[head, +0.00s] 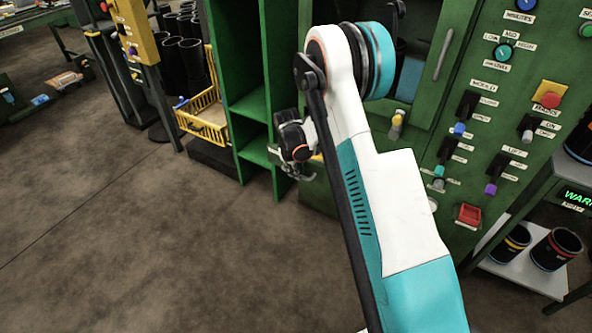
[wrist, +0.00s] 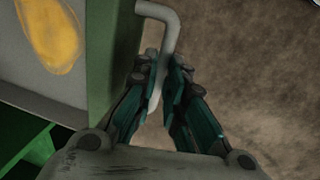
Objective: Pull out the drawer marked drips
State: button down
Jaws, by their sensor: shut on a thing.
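In the wrist view, a grey bent bar handle (wrist: 171,32) runs down between the two teal-padded fingers of my gripper (wrist: 162,92), which is shut on it. The handle stands off a green front panel (wrist: 112,60). Behind the panel is a pale grey surface (wrist: 25,78) with a yellow patch (wrist: 50,32), which looks like the inside of a partly open drawer. In the head view, my gripper (head: 298,172) is low in front of the green machine; my arm hides most of the drawer there. No drips label is readable.
Green open shelving (head: 251,105) stands just left of my gripper, with a yellow crate (head: 203,110) beyond it. The green control panel (head: 500,130) with knobs and switches is to the right. A cart (head: 520,270) with black sleeves stands at lower right.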

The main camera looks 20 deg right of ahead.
jog(key=c, duration=1.7)
grip_release()
jog(key=shift+o, duration=0.2)
notch_tip(320, 180, up, 12)
jog(key=s+a, duration=0.1)
jog(key=shift+s+a, duration=0.15)
jog(key=shift+a, duration=0.2)
jog(key=shift+f, duration=0.1)
